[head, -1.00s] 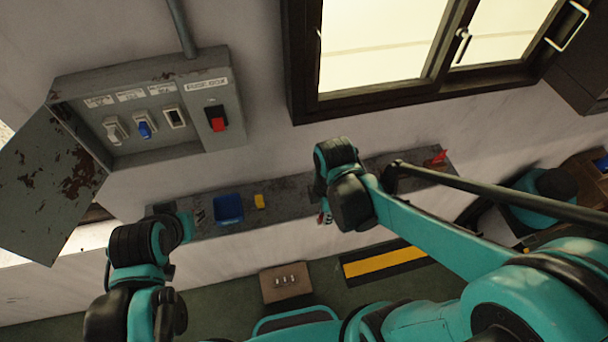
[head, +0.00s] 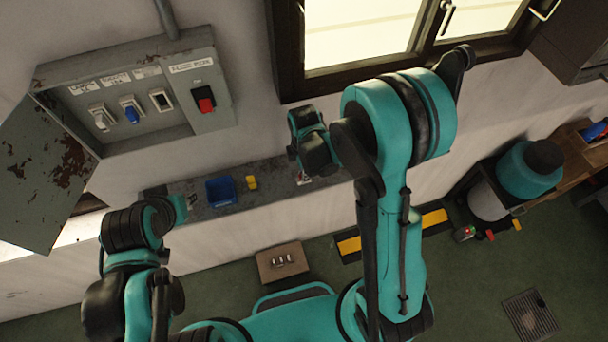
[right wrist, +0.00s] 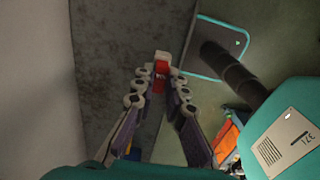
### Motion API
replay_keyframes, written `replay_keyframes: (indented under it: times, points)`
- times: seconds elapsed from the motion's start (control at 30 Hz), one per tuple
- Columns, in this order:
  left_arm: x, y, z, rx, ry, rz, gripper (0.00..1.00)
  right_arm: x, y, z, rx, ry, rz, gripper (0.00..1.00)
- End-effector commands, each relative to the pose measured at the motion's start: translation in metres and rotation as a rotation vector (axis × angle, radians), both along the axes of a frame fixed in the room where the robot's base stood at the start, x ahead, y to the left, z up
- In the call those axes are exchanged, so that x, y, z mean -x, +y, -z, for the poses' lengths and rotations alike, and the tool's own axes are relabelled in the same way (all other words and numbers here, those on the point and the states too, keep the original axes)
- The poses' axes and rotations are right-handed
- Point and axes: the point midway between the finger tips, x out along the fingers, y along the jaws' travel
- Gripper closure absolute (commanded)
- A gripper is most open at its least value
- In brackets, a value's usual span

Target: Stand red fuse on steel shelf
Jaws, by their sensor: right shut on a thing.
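The steel shelf (head: 267,182) is the long grey ledge along the wall under the window. It also shows in the right wrist view as a dark, speckled strip (right wrist: 120,45). My right gripper (head: 304,178) is over the shelf, mostly covered by its own wrist in the head view. In the right wrist view the gripper (right wrist: 161,88) is shut on the red fuse (right wrist: 161,69), a small red piece with a pale end, held at the fingertips near the shelf's edge. I cannot tell whether it touches the shelf. My left gripper (head: 181,207) is by the shelf's left end; its fingers are unclear.
A blue bin (head: 221,191) and a yellow block (head: 251,183) stand on the shelf, left of my right gripper. An open fuse box (head: 130,95) with a red switch (head: 204,100) hangs above. A brown box (head: 283,263) is on the floor.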

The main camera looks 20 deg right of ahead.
Motion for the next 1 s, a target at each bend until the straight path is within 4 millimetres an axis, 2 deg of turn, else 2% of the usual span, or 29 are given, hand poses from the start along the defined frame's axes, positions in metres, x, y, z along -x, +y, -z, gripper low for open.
replay_keyframes:
  times: [0.13,0.37,0.4,0.47,0.8,1.0]
  points:
    - [0.0,0.0,-0.002,0.0,0.0,0.0,0.71,0.0,0.0,0.017,0.0,0.0,0.0,1.0]
    - [0.0,0.0,-0.002,0.0,0.0,0.0,0.71,0.0,0.0,0.02,0.0,0.0,0.0,1.0]
    - [0.0,0.0,-0.002,0.0,0.0,0.0,0.71,0.0,0.0,0.02,0.0,0.0,0.0,0.83]
    - [0.0,0.0,-0.002,0.0,0.0,0.0,0.71,0.0,0.0,0.02,0.0,0.0,0.0,0.67]
    - [0.0,0.0,-0.002,0.0,0.0,0.0,0.71,0.0,0.0,0.018,0.0,0.0,0.0,0.67]
    - [0.0,0.0,-0.002,0.0,0.0,0.0,0.71,0.001,0.0,-0.006,0.0,0.0,0.0,0.67]
